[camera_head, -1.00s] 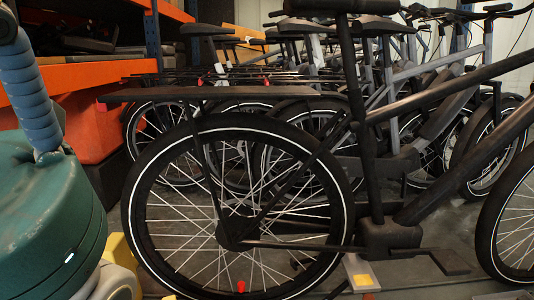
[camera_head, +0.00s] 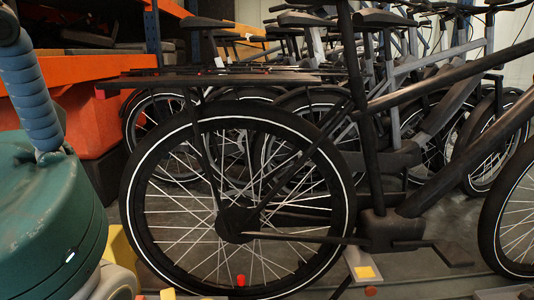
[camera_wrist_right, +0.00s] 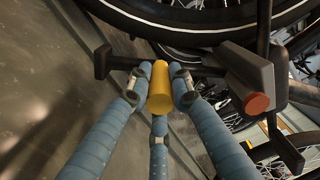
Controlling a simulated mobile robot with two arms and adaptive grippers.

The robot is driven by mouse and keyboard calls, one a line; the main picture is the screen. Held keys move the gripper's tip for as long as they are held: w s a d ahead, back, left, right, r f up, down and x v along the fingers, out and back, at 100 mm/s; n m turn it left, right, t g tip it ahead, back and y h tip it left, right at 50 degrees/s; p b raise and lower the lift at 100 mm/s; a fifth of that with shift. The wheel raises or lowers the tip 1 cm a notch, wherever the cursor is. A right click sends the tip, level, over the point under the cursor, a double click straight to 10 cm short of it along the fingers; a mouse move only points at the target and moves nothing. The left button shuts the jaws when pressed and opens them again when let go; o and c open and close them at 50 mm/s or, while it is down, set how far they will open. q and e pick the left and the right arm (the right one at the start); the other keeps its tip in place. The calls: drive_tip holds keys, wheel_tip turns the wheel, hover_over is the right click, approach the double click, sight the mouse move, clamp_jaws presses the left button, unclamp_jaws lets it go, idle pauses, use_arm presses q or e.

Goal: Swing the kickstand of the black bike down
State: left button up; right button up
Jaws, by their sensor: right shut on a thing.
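The black bike (camera_head: 379,230) stands side-on in the head view, its rear wheel (camera_head: 135,205) at centre left. I cannot pick out its kickstand for certain there. In the right wrist view my right gripper (camera_wrist_right: 160,82) has its blue ribbed fingers closed around a yellow cylinder (camera_wrist_right: 159,95). A dark bar (camera_wrist_right: 122,62) passes just beyond the fingertips towards a grey block with a red-brown round end (camera_wrist_right: 257,104). I cannot tell how the cylinder joins the bar, or whether it belongs to the kickstand.
Several other bikes (camera_head: 432,112) stand close behind the black bike. An orange shelf (camera_head: 85,72) is at the back left. Bare floor shows left in the wrist view (camera_wrist_right: 50,90).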

drive_tip(key=shift+d+f, duration=0.15)
drive_tip(key=d+f+b, duration=0.2)
drive_tip(key=d, duration=0.1)
drive_tip(key=shift+d+b, duration=0.2)
drive_tip(key=shift+b, duration=0.1)
drive_tip(key=shift+d+f+b, duration=0.25)
drive_tip(key=shift+d+b, duration=0.15)
drive_tip(key=shift+d, duration=0.35)
drive_tip(key=shift+d+f+b, duration=0.2)
drive_tip(key=shift+d+b, duration=0.15)
drive_tip(key=shift+d, duration=0.4)
drive_tip(key=shift+w+d, duration=0.1)
drive_tip(key=shift+d, duration=0.35)
